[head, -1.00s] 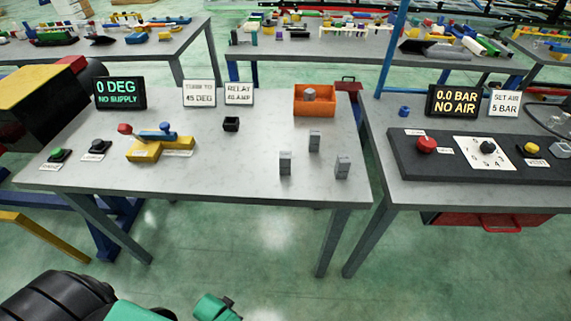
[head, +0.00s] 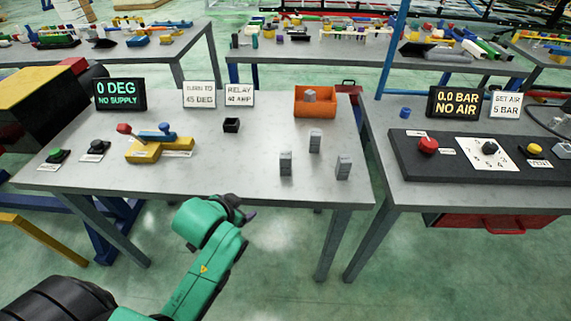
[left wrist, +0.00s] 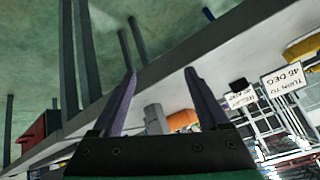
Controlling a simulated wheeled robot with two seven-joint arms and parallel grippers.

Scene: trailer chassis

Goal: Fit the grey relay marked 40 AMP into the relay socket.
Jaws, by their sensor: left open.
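Three grey relays stand upright on the middle table: one at front left (head: 285,163), one behind (head: 315,141) and one at front right (head: 343,167). A fourth grey relay (head: 310,96) is in the orange bin (head: 314,109). Their markings are too small to read. The black relay socket (head: 231,125) sits further left and looks empty. My left gripper (head: 247,215) is in front of the table's front edge, apart from the relays. Its fingers are open and empty in the left wrist view (left wrist: 160,74). My right gripper is out of view.
A sign (head: 239,95) reading RELAY 40 AMP stands behind the socket. A yellow valve block (head: 150,149) and buttons are at the left. A control panel (head: 480,158) is on the right-hand table. The table's front middle is clear.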

